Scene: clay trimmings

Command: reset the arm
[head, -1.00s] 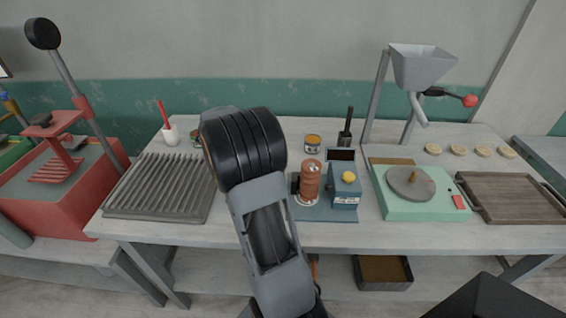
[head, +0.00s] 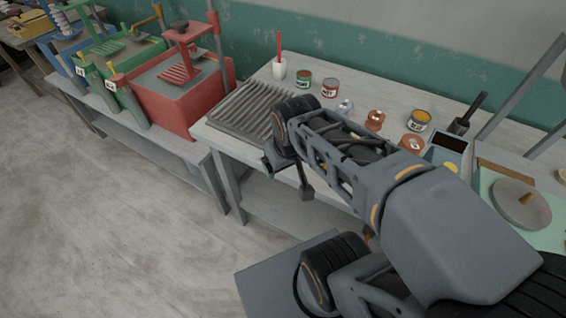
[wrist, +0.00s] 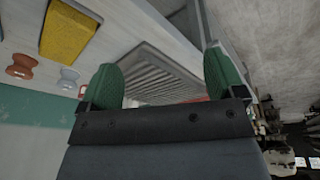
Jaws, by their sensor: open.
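My gripper (wrist: 162,82) shows in the wrist view with its two green finger pads wide apart and nothing between them. Beyond the pads lies the grey ribbed rack (wrist: 168,70). In the head view my arm reaches in from the lower right, and its end hangs by the front edge of the workbench, beside the ribbed rack (head: 232,112). The arm hides part of the bench there.
A yellow block (wrist: 70,28) and a brown spool-shaped piece (wrist: 22,67) lie on the bench. Cans (head: 330,88), a white cup (head: 279,70) and a green turntable base (head: 545,235) stand there. A red press (head: 180,90) is left. Open floor (head: 100,220) lies in front.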

